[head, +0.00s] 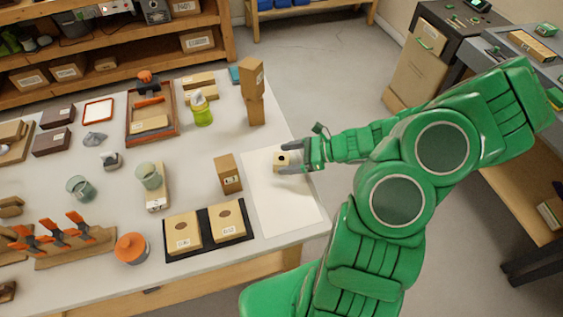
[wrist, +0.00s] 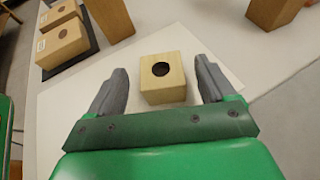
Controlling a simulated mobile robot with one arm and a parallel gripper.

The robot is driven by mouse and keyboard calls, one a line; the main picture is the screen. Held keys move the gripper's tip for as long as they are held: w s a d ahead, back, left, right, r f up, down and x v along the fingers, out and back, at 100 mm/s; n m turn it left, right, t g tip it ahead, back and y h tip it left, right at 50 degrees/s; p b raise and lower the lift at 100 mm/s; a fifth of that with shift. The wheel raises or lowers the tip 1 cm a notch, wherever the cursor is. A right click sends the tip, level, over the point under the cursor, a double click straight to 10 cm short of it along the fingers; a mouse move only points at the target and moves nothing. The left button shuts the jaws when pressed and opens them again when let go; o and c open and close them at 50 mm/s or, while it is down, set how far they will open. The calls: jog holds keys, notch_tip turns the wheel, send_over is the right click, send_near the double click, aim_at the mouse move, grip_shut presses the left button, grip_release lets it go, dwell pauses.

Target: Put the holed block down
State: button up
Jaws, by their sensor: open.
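The holed block (head: 280,161), a small pale wooden cube with a dark round hole in its top face, sits upright on a white sheet (head: 288,203) near the table's right side. It also shows in the wrist view (wrist: 165,92). My gripper (head: 284,158) is open, with one grey finger on each side of the block. In the wrist view, a narrow gap shows between the block and each finger (wrist: 160,70). The block's underside is hidden.
Two boxes with round marks stand on a black mat (head: 207,240) to the front left. A brown box (head: 228,173) stands left of the sheet and a tall stacked box (head: 253,92) behind it. The sheet's front part is bare.

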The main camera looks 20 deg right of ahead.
aim_at(281, 161)
jog(key=shift+w+a+f, duration=0.3)
jog(key=shift+a+f, duration=0.2)
jog(key=shift+a, duration=0.1)
jog(key=shift+w+a+f, duration=0.25)
jog(key=shift+a+f, duration=0.2)
jog(key=shift+a, duration=0.1)
jog(key=shift+x, duration=0.75)
jog(key=c, duration=1.1)
jog(key=shift+r, duration=5)
